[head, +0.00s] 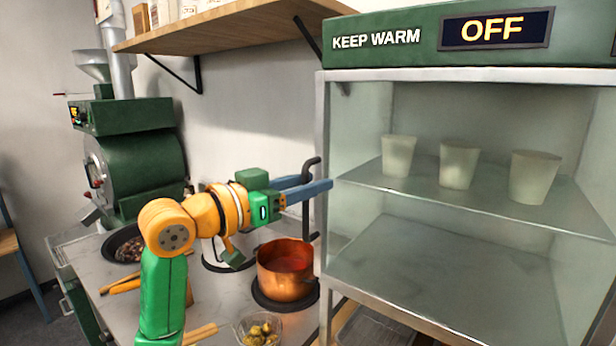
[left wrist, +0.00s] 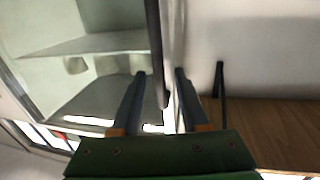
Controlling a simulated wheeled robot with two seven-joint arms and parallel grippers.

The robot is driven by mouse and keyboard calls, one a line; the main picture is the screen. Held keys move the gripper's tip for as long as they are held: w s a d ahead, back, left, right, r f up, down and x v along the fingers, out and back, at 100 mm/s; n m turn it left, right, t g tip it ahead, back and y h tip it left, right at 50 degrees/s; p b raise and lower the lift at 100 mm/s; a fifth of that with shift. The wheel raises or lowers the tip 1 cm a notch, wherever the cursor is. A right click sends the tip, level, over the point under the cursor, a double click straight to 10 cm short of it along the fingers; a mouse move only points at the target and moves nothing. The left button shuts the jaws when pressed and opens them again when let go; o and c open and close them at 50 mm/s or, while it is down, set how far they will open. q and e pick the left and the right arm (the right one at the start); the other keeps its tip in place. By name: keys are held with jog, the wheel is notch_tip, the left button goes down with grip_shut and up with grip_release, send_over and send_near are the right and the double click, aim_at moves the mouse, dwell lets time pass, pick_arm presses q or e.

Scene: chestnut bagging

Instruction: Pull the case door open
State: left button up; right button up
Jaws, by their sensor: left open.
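The glass-fronted warming case (head: 322,120) stands at the right, with a green top reading KEEP WARM and OFF. Its dark bar handle (head: 313,161) stands upright beside the case's left edge. I see no gap at the door in the head view, but cannot tell for sure that it is shut. My left gripper (head: 330,188) is open at the handle, its fingers crossing in front of part of it. In the left wrist view, the dark handle (left wrist: 154,50) runs down between the two fingers (left wrist: 160,75). I cannot tell if they touch it. My right gripper is not in view.
Several pale cups (head: 459,164) stand on the case's inner shelf. A copper pot (head: 285,272) sits on the counter below my gripper, with a glass bowl (head: 258,330) in front. A wooden wall shelf (head: 220,28) hangs above. A green roaster (head: 135,150) stands at the left.

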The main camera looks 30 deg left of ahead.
pick_arm(q)
jog(key=shift+w, duration=0.1)
jog(key=shift+s+a, duration=0.1)
jog(key=shift+s, duration=0.2)
grip_shut()
jog(key=shift+r, duration=0.1)
dwell(0.8)
